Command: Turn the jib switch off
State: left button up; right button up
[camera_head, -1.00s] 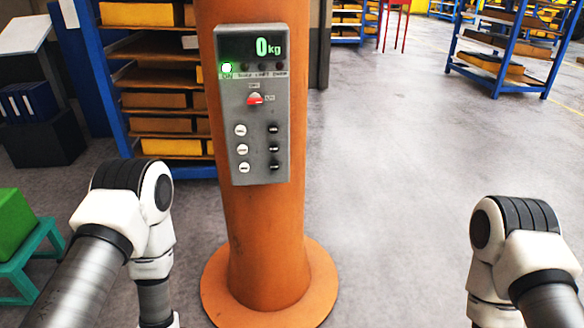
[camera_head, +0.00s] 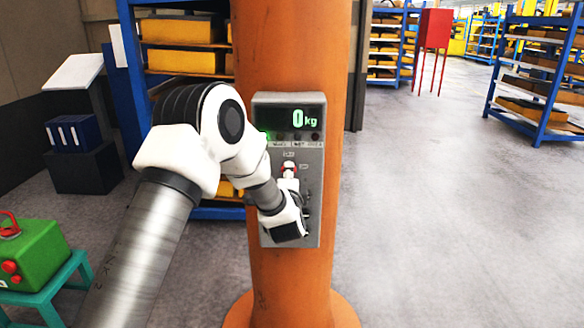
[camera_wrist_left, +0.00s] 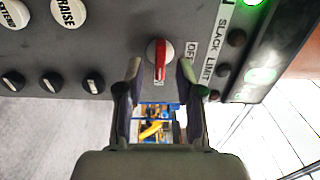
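The jib switch, a red and white knob (camera_wrist_left: 160,55), is on the grey control panel (camera_head: 312,235) of the orange column. In the left wrist view it points down the picture, toward a small label beneath it that is hard to read. The OFF label (camera_wrist_left: 191,52) is to its right. My left gripper (camera_wrist_left: 159,75) is open, its two fingers apart on either side of the knob's lower end; contact cannot be told. My right gripper is not in view.
The panel's display (camera_head: 300,117) reads 0 kg. A green lamp (camera_wrist_left: 250,3) is lit. RAISE and other buttons and several black knobs share the panel. A green box (camera_head: 35,255) on a teal stool is at the left. Floor at the right is clear.

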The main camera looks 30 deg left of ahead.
pick_arm(q)
jog(key=x, duration=0.2)
jog(key=shift+w+a, duration=0.25)
jog(key=shift+s, duration=0.1)
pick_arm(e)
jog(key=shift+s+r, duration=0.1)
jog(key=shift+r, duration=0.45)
pick_arm(q)
jog(key=shift+d, duration=0.1)
grip_shut()
